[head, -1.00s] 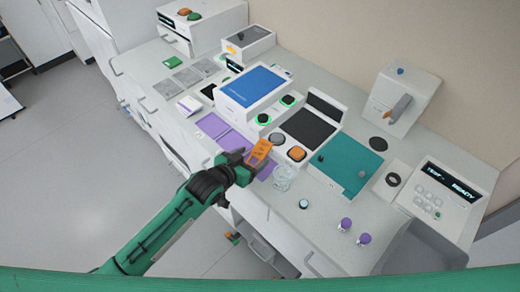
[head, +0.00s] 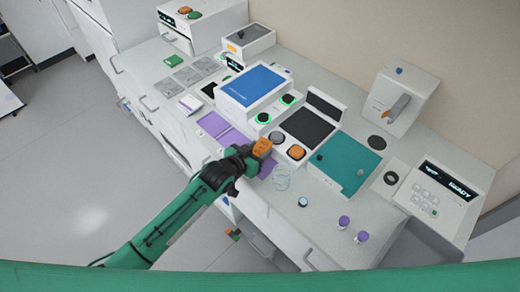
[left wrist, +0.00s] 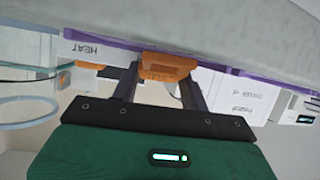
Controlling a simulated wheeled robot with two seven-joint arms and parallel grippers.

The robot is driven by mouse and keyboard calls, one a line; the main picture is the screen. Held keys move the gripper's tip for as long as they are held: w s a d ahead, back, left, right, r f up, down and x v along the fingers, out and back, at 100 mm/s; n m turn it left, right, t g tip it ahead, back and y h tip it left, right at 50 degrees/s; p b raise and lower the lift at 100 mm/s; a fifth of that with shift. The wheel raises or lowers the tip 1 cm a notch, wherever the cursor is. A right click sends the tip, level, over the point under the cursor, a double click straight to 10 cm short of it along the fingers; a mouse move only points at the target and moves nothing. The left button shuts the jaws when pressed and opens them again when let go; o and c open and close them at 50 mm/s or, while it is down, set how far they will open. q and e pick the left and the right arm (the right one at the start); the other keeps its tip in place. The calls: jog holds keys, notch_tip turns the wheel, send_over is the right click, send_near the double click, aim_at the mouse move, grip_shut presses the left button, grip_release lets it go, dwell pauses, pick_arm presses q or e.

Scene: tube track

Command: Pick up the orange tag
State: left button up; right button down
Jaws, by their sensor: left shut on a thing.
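The orange tag (head: 262,147) is between the fingers of my left gripper (head: 255,157), over the front part of the bench near the purple mat. In the left wrist view the tag (left wrist: 166,67) sits between the two dark fingertips of the left gripper (left wrist: 165,75), which is shut on it. Purple edging and a pale surface show just beyond it. I cannot tell whether the tag touches that surface. My right gripper is not in view.
A clear glass beaker (head: 281,178) stands just right of my left gripper. Two purple-capped vials (head: 344,222) stand near the bench's front edge. A teal mat (head: 352,162) and a blue-topped machine (head: 254,86) lie behind. Bare bench (head: 310,222) shows in front of the teal mat.

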aim_at(258, 153)
pick_arm(q)
jog(key=shift+r, duration=0.1)
notch_tip(258, 153, up, 20)
jog(key=b, duration=0.3)
dwell(0.3)
dwell(0.7)
